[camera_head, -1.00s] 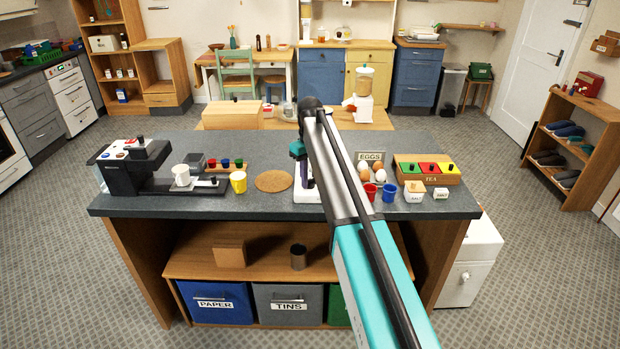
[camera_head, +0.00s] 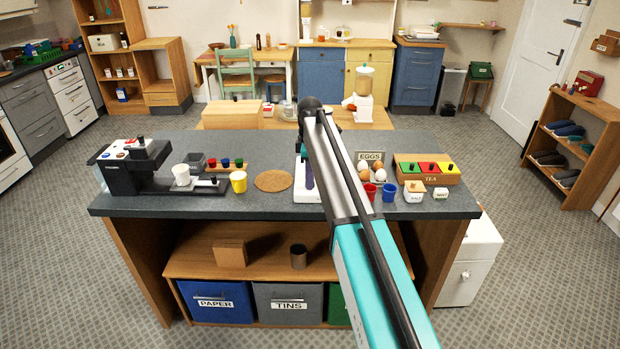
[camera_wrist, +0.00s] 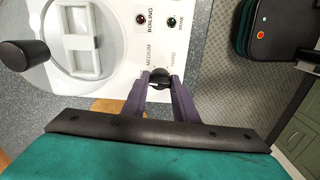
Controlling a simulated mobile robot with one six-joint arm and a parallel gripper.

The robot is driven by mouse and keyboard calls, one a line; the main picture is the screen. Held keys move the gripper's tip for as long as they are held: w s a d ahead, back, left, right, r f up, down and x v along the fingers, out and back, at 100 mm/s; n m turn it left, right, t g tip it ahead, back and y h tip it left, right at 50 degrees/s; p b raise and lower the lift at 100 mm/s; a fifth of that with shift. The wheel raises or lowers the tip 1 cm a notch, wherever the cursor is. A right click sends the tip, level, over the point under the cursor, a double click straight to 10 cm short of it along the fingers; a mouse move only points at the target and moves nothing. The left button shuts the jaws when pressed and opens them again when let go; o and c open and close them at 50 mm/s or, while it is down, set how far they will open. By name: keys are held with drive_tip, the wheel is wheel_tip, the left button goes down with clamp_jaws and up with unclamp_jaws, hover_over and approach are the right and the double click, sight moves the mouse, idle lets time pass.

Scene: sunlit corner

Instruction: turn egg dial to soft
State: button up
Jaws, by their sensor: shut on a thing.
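The white egg cooker (camera_wrist: 112,60) fills the upper left of the wrist view. Its small black dial (camera_wrist: 159,77) sits between the purple fingertips of my gripper (camera_wrist: 160,83), which is shut on it. The words MEDIUM and HARD show beside the dial. No SOFT label is visible, and I cannot tell where the dial points. A red BOILING lamp (camera_wrist: 140,18) and a dark green DONE lamp (camera_wrist: 171,22) lie above the labels. In the head view my arm hides most of the cooker (camera_head: 305,196); its white base shows on the grey counter.
A cork mat (camera_head: 273,181) and yellow cup (camera_head: 238,181) stand left of the cooker. Eggs (camera_head: 364,171), a red cup (camera_head: 370,192), a blue cup (camera_head: 389,193) and the tea box (camera_head: 428,176) stand right. A black-handled part (camera_wrist: 24,55) projects at the wrist view's left edge.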

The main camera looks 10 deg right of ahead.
drive_tip(key=shift+n, duration=0.5)
drive_tip(key=o, duration=1.1)
drive_tip(key=shift+c, duration=0.2)
wheel_tip(320, 180, up, 14)
drive_tip(key=b, duration=0.3)
drive_tip(key=shift+s+f, duration=0.1)
drive_tip(key=shift+f, duration=0.1)
